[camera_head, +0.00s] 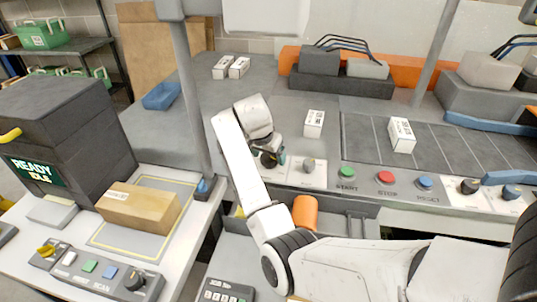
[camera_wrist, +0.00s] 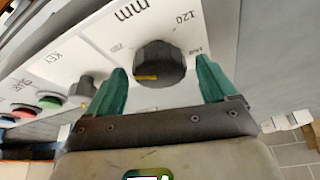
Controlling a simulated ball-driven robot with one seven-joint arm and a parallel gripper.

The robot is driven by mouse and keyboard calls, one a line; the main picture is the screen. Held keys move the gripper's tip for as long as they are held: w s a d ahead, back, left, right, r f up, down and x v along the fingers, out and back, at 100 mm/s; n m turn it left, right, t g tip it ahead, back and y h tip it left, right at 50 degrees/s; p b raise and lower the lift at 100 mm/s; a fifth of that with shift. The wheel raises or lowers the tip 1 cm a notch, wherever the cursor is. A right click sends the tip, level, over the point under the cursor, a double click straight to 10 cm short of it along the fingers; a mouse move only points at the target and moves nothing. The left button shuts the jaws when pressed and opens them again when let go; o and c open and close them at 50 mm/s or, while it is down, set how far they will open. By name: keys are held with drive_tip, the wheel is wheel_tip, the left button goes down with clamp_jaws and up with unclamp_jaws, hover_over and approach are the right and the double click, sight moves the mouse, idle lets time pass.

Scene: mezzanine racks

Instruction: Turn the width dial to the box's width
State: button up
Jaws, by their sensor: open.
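The width dial (camera_wrist: 160,64) is a dark, ridged knob on a white panel marked "mm" and "120", with other marks too small to read. A yellow mark shows on its face, low and left of centre. My gripper (camera_wrist: 162,72) is open, with one green finger on each side of the dial; I cannot tell whether they touch it. In the head view my gripper (camera_head: 270,158) is at the left end of the control panel and mostly hides this dial. A brown box (camera_head: 138,206) lies inside a yellow outline on the left table. Smaller white boxes (camera_head: 314,123) stand on the machine top.
A grey key switch (camera_head: 309,164) sits right beside the dial. Green START (camera_head: 347,173), red STOP (camera_head: 386,177) and blue RESET (camera_head: 424,181) buttons follow. A grey post (camera_head: 192,100) stands left of my arm. A dark machine (camera_head: 60,140) with a READY screen is at the left.

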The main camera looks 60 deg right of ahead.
drive_tip(key=shift+c, duration=0.2)
drive_tip(key=c, duration=1)
